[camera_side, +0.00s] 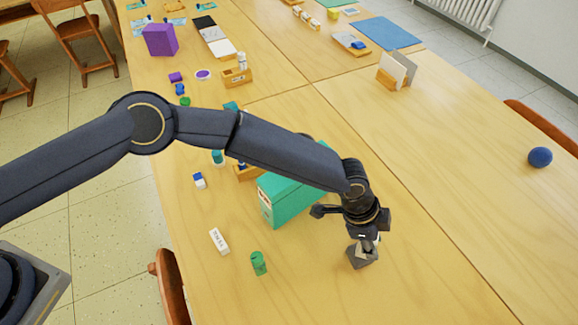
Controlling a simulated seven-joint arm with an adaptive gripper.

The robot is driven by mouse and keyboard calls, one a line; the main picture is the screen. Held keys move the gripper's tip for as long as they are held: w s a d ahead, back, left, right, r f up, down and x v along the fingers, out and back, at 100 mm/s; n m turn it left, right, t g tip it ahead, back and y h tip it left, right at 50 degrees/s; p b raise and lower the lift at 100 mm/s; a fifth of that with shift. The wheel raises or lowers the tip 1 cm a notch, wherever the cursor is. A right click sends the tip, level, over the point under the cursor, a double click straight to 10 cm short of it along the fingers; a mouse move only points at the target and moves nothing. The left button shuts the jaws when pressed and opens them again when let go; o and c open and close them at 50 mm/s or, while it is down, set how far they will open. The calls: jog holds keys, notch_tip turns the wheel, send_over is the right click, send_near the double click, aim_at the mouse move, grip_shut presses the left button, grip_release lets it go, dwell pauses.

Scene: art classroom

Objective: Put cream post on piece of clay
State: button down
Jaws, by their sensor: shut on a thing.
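My gripper (364,242) points down over the near table, just right of a green box. It is shut on a small pale piece, which looks like the cream post (369,238); only a sliver shows between the dark fingers. A grey, angular lump that looks like the piece of clay (360,259) is directly below the fingers on the table. I cannot tell whether the post touches the clay.
The green box (292,203) stands close left of my gripper. A white eraser (219,241), a green cylinder (258,263) and a blue-and-white eraser (200,181) lie further left. A blue ball (540,157) rests at the right.

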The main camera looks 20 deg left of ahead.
jog(key=c, duration=0.8)
grip_release()
